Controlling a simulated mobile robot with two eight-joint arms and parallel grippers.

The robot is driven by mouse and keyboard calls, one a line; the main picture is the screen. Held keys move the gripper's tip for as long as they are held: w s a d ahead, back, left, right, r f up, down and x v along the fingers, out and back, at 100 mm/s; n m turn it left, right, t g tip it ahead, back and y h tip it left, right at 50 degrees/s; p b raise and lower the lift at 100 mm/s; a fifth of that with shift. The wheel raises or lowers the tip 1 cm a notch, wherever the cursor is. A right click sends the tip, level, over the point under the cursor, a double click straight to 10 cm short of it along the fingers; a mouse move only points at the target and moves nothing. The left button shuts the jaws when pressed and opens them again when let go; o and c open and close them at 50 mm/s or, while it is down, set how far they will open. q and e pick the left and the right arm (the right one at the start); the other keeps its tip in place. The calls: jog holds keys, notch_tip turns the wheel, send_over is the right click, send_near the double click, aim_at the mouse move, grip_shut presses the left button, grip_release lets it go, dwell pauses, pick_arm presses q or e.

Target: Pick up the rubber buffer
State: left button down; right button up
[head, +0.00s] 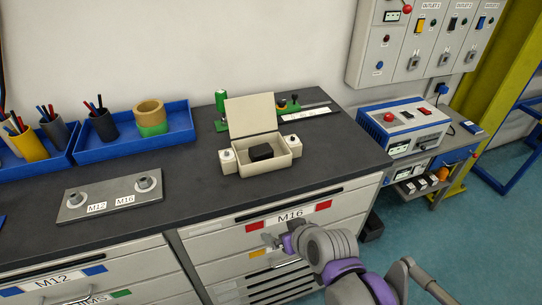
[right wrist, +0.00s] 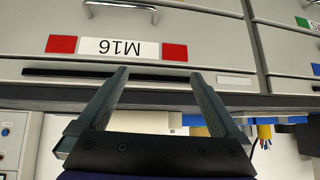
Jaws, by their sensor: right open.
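A black block (head: 261,152), which looks like the rubber buffer, lies inside a small beige box (head: 270,168) on the dark workbench (head: 340,165). The box lid (head: 251,114) stands open at the back. My right gripper (head: 272,241) is in front of the bench, below its top edge and nearer than the box, by the M16 drawer. In the right wrist view my right gripper (right wrist: 160,77) has its two fingers apart with nothing between them. The buffer does not show in that view. My left gripper is not in view.
White-topped blocks (head: 227,157) flank the box. A metal plate marked M12 and M16 (head: 110,199) lies to the left, with blue trays (head: 180,123) behind. Green fixtures (head: 288,106) stand behind the box. The M16 drawer front (right wrist: 215,50) is close to my fingers. Bench top right of the box is clear.

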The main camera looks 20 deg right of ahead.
jog(key=w+r+t, duration=0.3)
jog(key=w+r, duration=0.3)
jog(key=w, duration=0.4)
jog(key=t, duration=0.2)
send_near(262, 150)
jog(key=shift+w+p, duration=0.15)
jog(key=shift+p, duration=0.2)
jog(key=x, duration=0.4)
jog(key=shift+w+a, duration=0.15)
jog(key=shift+a, duration=0.05)
jog(key=shift+x, duration=3.2)
jog(key=shift+d, duration=0.15)
jog(key=shift+c, duration=0.3)
jog(key=c, duration=1.2)
